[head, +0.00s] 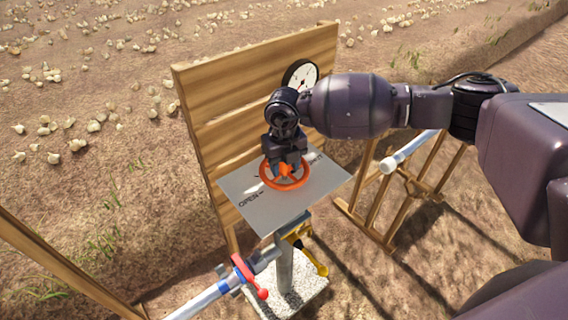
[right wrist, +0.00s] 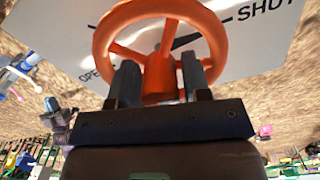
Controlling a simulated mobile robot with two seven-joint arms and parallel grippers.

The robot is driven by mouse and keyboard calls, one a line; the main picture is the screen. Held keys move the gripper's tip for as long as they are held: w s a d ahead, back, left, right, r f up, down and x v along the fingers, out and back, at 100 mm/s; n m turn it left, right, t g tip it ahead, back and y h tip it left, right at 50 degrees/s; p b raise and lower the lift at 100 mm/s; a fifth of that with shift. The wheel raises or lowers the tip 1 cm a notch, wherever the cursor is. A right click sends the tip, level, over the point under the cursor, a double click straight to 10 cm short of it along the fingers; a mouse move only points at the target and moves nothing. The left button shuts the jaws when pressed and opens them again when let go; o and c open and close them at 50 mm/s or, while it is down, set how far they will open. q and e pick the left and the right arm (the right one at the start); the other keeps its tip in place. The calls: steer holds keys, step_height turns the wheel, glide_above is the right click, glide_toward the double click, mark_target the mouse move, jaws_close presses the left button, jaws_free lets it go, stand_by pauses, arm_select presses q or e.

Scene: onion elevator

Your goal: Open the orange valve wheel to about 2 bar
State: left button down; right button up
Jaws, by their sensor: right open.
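The orange valve wheel (head: 272,183) sits on a grey plate (head: 240,190) marked OPEN at left and SHUT at right. My right gripper (head: 285,166) points down at the wheel from above. In the right wrist view, the wheel (right wrist: 101,42) fills the upper middle, and the open fingers of my right gripper (right wrist: 158,82) stand on either side of its orange hub and a spoke. I cannot tell whether they touch it. A round gauge (head: 301,74) is on the wooden board behind; its reading is too small to tell. My left gripper is not in view.
The wooden board (head: 235,90) stands behind the plate. Below are a red-handled valve (head: 245,270) on a pipe, a yellow handle (head: 312,255) and a stone base (head: 290,297). A wooden stand (head: 395,205) holds a white pipe (head: 408,150) at right. Onions lie on the soil beyond.

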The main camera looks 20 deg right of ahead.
steer(key=c, duration=0.7)
steer(key=shift+o, duration=0.2)
steer(key=shift+n, duration=0.4)
steer(key=n, duration=0.3)
steer(key=shift+n, duration=2.5)
steer(key=shift+r, duration=0.1)
steer(key=o, duration=0.7)
steer(key=shift+c, duration=0.2)
